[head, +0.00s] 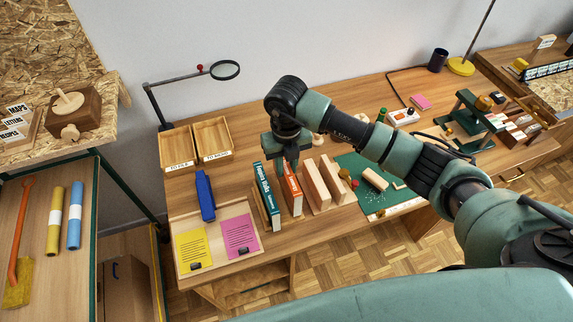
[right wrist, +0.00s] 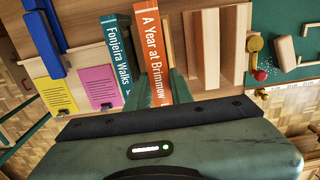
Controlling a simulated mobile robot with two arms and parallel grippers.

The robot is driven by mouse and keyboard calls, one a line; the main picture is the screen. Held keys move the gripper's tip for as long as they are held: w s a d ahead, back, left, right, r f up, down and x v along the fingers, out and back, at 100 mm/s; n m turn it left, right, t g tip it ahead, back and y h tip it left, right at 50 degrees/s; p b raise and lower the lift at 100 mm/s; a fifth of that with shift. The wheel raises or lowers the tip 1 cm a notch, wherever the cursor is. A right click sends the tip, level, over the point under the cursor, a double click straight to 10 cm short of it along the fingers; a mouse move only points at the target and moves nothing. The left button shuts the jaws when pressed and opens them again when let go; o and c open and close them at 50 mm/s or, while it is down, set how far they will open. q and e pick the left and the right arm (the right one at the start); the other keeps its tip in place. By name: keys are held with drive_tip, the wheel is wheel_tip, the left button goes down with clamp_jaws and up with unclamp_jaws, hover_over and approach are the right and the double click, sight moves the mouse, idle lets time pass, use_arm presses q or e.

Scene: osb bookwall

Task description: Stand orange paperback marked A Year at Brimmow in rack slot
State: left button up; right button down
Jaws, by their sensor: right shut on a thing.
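The orange paperback (head: 292,190) stands roughly upright, spine toward me; the right wrist view reads "A Year at Brimmow" on it (right wrist: 152,50). My right gripper (head: 288,160) is above and behind it, shut on its upper part. The wooden rack (head: 325,183) has pale upright dividers just right of the orange book. A teal book, "Fonjeira Walks" (head: 266,197), stands close on its left, also in the right wrist view (right wrist: 116,52). The orange book's lower end is between the teal book and the dividers; whether it touches the rack floor I cannot tell. My left gripper is out of view.
A blue box-like object (head: 205,195) and a board with yellow (head: 194,250) and pink sheets (head: 240,236) lie left of the books. A green mat (head: 372,200) with small wood pieces lies right. Two wooden trays (head: 213,140) and a magnifier (head: 225,70) stand behind.

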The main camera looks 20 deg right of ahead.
drive_tip(key=shift+f+b, duration=2.4)
drive_tip(key=shift+f, duration=0.5)
drive_tip(key=c, duration=1.2)
unclamp_jaws()
drive_tip(key=shift+o, duration=0.2)
drive_tip(key=o, duration=0.3)
drive_tip(key=shift+f, duration=0.1)
